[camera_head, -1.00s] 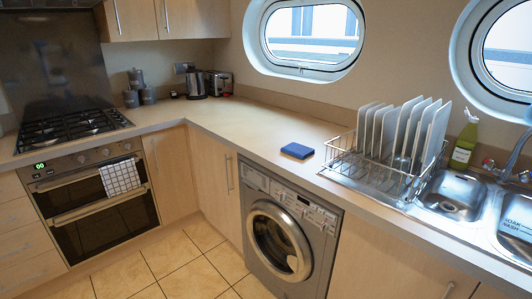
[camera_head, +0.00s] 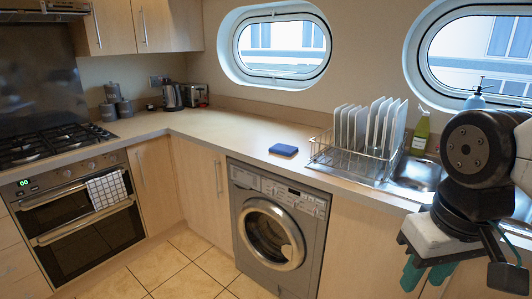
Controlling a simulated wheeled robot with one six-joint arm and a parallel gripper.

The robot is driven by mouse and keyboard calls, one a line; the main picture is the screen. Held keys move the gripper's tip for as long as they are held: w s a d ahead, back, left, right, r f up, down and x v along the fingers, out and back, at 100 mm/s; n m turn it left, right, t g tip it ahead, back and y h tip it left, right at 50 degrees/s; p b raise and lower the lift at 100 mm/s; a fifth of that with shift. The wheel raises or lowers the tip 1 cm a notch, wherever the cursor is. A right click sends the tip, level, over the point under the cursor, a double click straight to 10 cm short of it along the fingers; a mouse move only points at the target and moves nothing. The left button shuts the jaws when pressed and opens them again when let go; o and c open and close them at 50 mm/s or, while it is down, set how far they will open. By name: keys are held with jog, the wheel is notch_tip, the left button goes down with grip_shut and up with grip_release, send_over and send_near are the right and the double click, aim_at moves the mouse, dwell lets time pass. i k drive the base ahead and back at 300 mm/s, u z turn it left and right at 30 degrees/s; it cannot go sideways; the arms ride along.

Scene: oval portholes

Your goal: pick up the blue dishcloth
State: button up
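The blue dishcloth (camera_head: 283,150) lies folded into a small flat block on the worktop, above the washing machine and left of the dish rack. It is fully in view, with nothing on it. My gripper (camera_head: 427,277) is at the lower right, in front of the counter by the sink, with its teal fingers pointing down. The fingers look apart with nothing between them. My gripper is well to the right of the dishcloth and nearer the camera, not touching it.
A wire dish rack (camera_head: 350,150) with several white plates stands just right of the dishcloth. A green bottle (camera_head: 421,133) stands by the sink (camera_head: 415,173). The worktop left of the dishcloth (camera_head: 225,130) is clear. A washing machine (camera_head: 275,235) sits below.

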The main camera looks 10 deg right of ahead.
aim_at(285, 151)
jog(key=u, duration=0.55)
jog(key=i, duration=1)
jog(key=u, duration=0.55)
jog(key=i, duration=1)
jog(key=z, duration=0.6)
jog(key=i, duration=0.65)
jog(key=z, duration=0.35)
